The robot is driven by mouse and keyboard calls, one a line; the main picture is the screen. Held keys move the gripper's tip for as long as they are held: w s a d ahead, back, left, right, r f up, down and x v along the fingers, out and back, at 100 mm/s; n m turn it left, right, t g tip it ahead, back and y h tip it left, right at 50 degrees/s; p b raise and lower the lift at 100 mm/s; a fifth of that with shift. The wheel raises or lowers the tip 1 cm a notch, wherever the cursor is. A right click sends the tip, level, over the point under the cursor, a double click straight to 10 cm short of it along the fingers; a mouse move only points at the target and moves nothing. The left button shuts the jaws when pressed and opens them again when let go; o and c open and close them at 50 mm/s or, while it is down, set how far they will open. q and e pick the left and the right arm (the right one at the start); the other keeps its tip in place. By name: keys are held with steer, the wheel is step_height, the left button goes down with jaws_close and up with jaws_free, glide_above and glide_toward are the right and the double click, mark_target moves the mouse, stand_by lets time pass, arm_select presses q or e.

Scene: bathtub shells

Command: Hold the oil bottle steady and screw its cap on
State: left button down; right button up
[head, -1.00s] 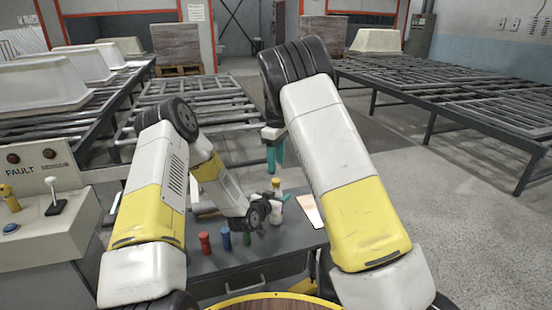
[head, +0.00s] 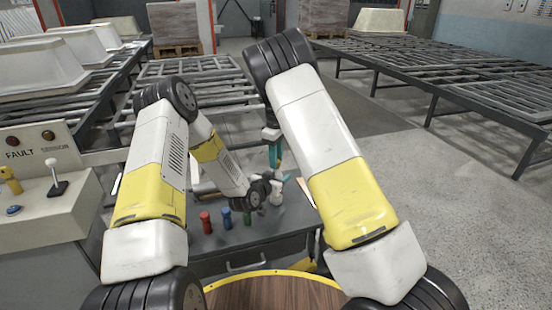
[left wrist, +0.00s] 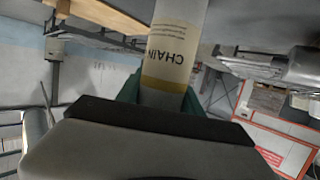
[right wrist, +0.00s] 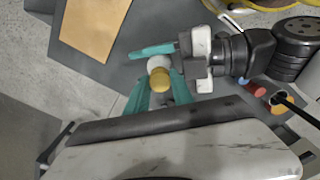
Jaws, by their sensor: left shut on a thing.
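The white oil bottle (head: 276,197) stands upright above the grey worktop in the head view. Its label, with "CHAIN" on it, fills the top middle of the left wrist view (left wrist: 172,50). My left gripper (head: 271,187) is shut on the bottle from the side. The yellow cap (right wrist: 160,78) shows at the bottle's top in the right wrist view; I cannot tell how tightly it sits. My right gripper (head: 275,157) points down from above. Its teal fingers (right wrist: 160,90) are apart, one on each side of the cap; contact is unclear.
Red (head: 206,222), blue (head: 227,217) and green (head: 247,217) small items stand on the worktop (head: 215,262) left of the bottle. A tan sheet (right wrist: 95,25) lies beyond the bottle. A control box (head: 40,215) stands at the left.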

jaws_close()
steer(key=m, duration=0.3)
steer(key=shift+m, duration=0.4)
steer(key=m, duration=1.4)
steer(key=o, duration=0.8)
jaws_free()
steer(key=shift+o, duration=0.2)
step_height(320, 180, up, 12)
